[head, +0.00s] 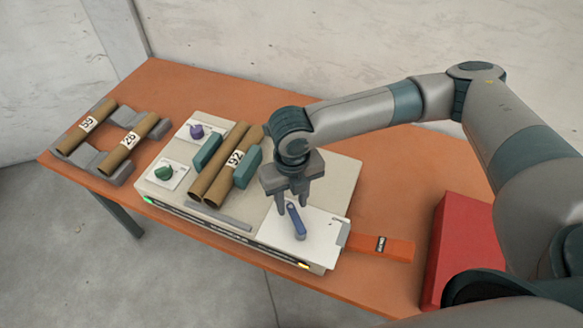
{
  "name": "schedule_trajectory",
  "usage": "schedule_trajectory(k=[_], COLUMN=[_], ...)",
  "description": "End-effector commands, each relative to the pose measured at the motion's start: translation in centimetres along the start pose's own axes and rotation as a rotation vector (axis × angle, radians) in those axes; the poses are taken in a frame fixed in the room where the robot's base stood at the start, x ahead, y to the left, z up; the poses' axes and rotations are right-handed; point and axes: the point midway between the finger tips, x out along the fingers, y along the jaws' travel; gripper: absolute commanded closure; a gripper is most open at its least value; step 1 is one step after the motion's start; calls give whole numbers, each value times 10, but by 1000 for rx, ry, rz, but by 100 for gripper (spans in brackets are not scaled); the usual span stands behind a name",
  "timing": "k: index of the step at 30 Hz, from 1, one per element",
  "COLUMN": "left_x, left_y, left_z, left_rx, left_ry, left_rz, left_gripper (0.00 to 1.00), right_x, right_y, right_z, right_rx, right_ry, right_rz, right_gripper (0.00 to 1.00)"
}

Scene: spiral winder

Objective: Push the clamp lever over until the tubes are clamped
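The blue clamp lever (298,222) stands on a white plate (318,238) at the front right of the pale winder (338,190). My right gripper (293,209) points down at the lever's upper end, with its two fingers apart and nothing visibly held. I cannot tell whether a finger touches the lever. Two brown tubes (209,178) lie side by side on the winder, one labelled 92. A teal clamp pad (208,150) is on their left and another teal pad (247,168) on their right. Whether the pads press on the tubes is unclear. My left gripper is not in view.
A grey rack (90,158) with two more labelled tubes stands at the left of the orange table (190,82). A purple knob (197,131) and a green knob (164,173) sit on the winder. An orange strip (375,247) and a red box (452,240) are at the right.

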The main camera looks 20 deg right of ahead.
Motion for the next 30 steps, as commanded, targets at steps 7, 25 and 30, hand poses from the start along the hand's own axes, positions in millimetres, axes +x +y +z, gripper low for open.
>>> schedule_trajectory(k=[7,25,30], left_x=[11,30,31], left_y=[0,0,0], left_z=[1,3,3], left_rx=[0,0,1], left_ry=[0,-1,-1], left_rz=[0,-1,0], left_gripper=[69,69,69], right_x=[-40,-147,-158], right_y=[0,0,0], right_z=[2,1,0], right_rx=[-1,-1,-1], right_ry=[-7,-4,-3], right_rz=[2,0,0], right_gripper=[66,66,66])
